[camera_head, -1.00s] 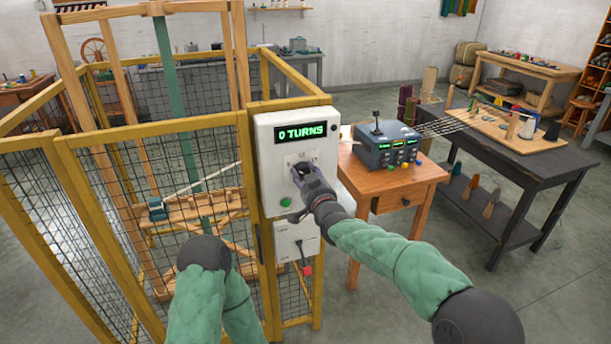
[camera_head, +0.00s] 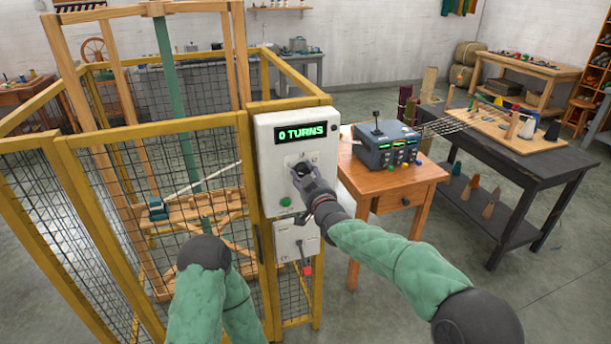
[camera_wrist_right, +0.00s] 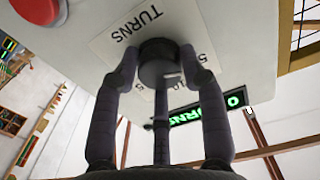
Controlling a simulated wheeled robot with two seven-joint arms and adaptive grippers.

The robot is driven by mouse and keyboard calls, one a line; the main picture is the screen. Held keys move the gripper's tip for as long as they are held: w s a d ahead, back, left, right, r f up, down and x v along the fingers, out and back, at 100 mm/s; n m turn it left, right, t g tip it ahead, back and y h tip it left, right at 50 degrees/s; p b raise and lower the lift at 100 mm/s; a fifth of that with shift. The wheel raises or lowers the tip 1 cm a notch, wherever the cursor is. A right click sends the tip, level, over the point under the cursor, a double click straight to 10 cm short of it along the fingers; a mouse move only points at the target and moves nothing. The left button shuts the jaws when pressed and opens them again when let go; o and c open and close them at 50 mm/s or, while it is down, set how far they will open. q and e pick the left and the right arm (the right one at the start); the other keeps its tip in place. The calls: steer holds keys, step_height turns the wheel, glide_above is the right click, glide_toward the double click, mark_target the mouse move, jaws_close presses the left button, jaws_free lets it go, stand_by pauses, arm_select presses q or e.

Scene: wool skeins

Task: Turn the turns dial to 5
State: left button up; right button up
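The turns dial (camera_wrist_right: 160,62) is a dark round knob on a white label plate marked TURNS, on the front of a white control box (camera_head: 268,165). My right gripper (camera_head: 302,174) is at the dial in the head view. In the right wrist view its dark fingers (camera_wrist_right: 158,75) lie on both sides of the knob and appear to touch it, with a third finger below. The green display (camera_head: 301,133) reads 0 TURNS. The dial's pointer setting cannot be read.
A green button (camera_head: 285,202) is below the dial, and a red button (camera_wrist_right: 40,8) shows in the wrist view. A yellow mesh cage (camera_head: 190,124) stands left of the box. A wooden table (camera_head: 385,182) with a grey device (camera_head: 387,150) stands close on the right.

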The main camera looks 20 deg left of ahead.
steer(key=o, duration=0.4)
steer(key=shift+w+r, duration=0.1)
steer(key=shift+r, duration=0.05)
steer(key=shift+c, duration=0.2)
steer(key=v, duration=1.2)
